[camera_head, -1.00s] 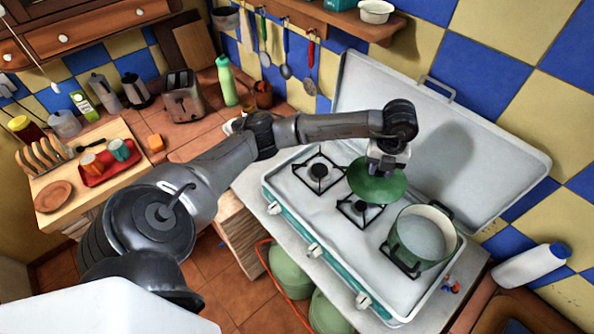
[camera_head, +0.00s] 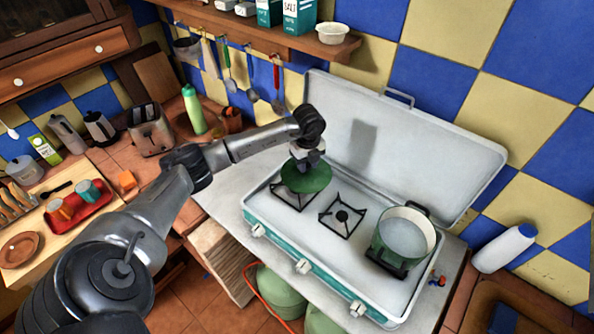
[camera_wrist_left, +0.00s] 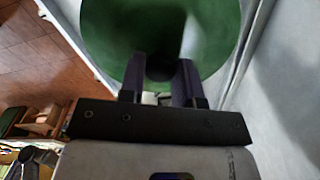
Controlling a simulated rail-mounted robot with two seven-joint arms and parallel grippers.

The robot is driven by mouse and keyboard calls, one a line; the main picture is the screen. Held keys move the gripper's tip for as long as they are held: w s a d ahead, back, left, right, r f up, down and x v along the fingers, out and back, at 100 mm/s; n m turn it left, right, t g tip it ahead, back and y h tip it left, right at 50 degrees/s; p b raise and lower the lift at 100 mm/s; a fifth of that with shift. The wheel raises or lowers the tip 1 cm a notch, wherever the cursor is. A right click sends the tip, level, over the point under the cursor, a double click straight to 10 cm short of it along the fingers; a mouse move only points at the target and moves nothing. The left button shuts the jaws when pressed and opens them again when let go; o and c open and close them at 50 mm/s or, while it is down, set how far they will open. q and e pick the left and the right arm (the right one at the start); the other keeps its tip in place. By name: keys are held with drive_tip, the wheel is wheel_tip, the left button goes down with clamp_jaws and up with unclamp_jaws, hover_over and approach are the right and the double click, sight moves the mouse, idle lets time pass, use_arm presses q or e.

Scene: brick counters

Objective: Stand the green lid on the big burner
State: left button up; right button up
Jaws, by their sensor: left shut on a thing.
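The green lid (camera_head: 306,180) hangs from my left gripper (camera_head: 307,160), whose jaws are shut on its knob. In the left wrist view the lid (camera_wrist_left: 212,35) spreads beyond the two dark fingers (camera_wrist_left: 160,85), and the knob is mostly hidden between them. In the head view the lid is over the left burner (camera_head: 291,203) of the white stove and hides its rear part. I cannot tell whether it touches the grate. The middle burner (camera_head: 342,216) is bare. The burner sizes are hard to compare. My right gripper is not in view.
A green pot (camera_head: 376,247) stands on the right burner. The stove's raised white cover (camera_head: 430,150) rises behind the burners. A white bottle (camera_head: 503,248) is at the right. A utensil rail and shelf (camera_head: 290,40) are above.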

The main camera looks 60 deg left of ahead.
sight(297, 172)
use_arm(q)
drive_tip(key=a, duration=0.1)
drive_tip(key=s+a+f, duration=0.1)
drive_tip(key=a+f, duration=0.1)
drive_tip(key=shift+s+a+f, duration=0.1)
drive_tip(key=shift+s+a, duration=0.15)
drive_tip(key=shift+f+p, duration=0.4)
drive_tip(key=shift+f, duration=1.6)
drive_tip(key=shift+f, duration=0.1)
drive_tip(key=shift+f, duration=0.25)
drive_tip(key=o, duration=1)
